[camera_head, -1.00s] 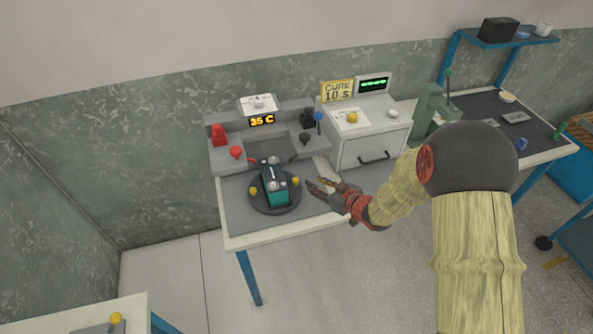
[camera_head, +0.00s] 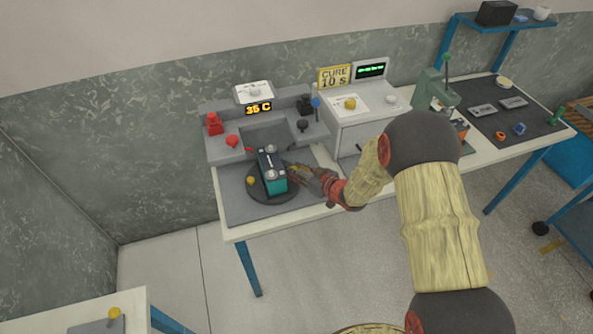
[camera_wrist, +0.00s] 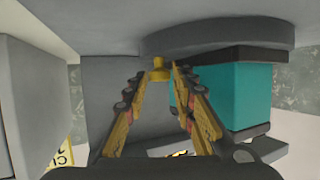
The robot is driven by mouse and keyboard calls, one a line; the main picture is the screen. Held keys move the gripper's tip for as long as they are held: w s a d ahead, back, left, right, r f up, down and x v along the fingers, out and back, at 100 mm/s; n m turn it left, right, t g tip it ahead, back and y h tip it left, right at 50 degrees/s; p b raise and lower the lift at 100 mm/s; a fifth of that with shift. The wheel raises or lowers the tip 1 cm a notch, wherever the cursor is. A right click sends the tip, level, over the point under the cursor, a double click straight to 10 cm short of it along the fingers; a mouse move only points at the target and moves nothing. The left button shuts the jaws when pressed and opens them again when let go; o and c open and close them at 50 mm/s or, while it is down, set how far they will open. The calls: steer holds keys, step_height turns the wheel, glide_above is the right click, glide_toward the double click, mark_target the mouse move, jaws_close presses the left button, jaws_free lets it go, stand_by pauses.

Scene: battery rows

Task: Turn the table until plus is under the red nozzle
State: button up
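The round dark turntable (camera_head: 262,194) sits on the bench with a teal and black battery (camera_head: 273,186) on it. The battery has two pale posts on top; I cannot read which is plus. One yellow knob (camera_head: 251,181) shows at the turntable's left. Another yellow knob (camera_wrist: 158,70) shows in the wrist view, between my fingertips. My gripper (camera_head: 292,173) is at the turntable's right side, its fingers open around that knob, with gaps visible. A small red spout (camera_head: 250,150) reaches toward the battery's far end from the dispenser; its exact position over the post is unclear.
The grey dispenser (camera_head: 220,156) with a 35 C display (camera_head: 258,109), red lever (camera_head: 232,141) and black lever (camera_head: 302,125) stands behind the turntable. The cure box (camera_head: 363,127) is to the right. The bench front left is clear.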

steer(key=shift+c, duration=0.2)
jaws_close()
stand_by(0.5)
